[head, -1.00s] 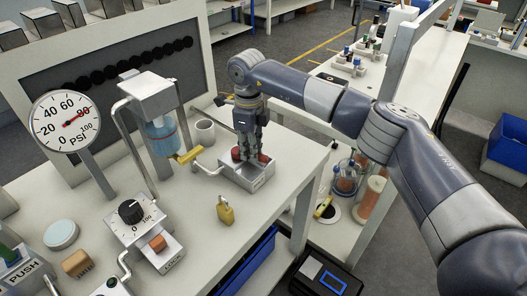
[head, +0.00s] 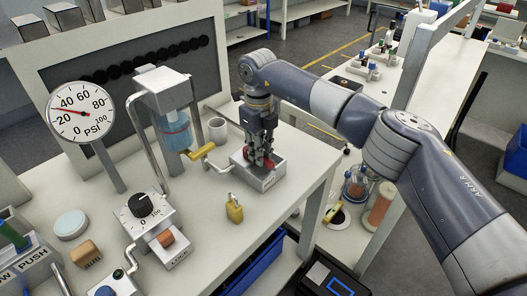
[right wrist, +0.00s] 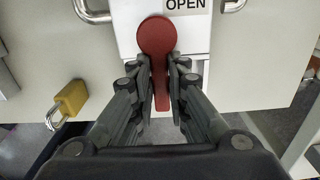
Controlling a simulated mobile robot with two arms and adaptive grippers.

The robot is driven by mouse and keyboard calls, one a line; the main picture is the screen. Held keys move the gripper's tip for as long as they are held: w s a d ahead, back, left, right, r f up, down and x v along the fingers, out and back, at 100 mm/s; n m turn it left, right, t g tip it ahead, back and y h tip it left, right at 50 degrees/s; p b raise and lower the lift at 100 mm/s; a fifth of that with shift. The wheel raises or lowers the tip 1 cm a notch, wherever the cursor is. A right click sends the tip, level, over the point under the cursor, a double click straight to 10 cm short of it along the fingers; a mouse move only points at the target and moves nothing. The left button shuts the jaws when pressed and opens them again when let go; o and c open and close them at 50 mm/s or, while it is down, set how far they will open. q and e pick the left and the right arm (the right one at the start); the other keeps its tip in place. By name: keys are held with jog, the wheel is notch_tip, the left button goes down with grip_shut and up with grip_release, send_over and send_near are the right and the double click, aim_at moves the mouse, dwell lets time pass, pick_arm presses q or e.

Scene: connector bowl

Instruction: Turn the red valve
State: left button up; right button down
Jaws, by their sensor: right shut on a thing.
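The red valve (head: 271,163) sits on a small pale box (head: 262,177) near the right edge of the workbench. In the right wrist view the valve (right wrist: 156,38) shows a round hub and a straight lever pointing toward my gripper, beside a label reading OPEN (right wrist: 186,4). My right gripper (head: 264,160) points down at the valve. In the wrist view its fingers (right wrist: 162,88) are shut on the lever, one on each side. The pressure gauge (head: 82,113) has its red needle between 20 and 40. My left gripper is not in view.
A yellow padlock (head: 234,209) lies in front of the valve box. A black dial box (head: 141,207) is farther left. The bench edge is close on the right.

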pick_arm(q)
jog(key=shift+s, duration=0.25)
pick_arm(e)
jog(key=shift+w+a+r, duration=0.2)
jog(key=shift+r, duration=0.2)
jog(key=c, duration=1.6)
grip_release()
jog(key=shift+o, duration=0.2)
jog(key=shift+w+a+f, duration=0.1)
jog(key=shift+a+f, duration=0.15)
jog(key=shift+d+r, duration=0.2)
jog(key=shift+r, duration=0.05)
notch_tip(320, 180, up, 12)
jog(key=shift+a+f, duration=0.2)
jog(key=shift+a, duration=0.05)
jog(key=shift+f, duration=0.1)
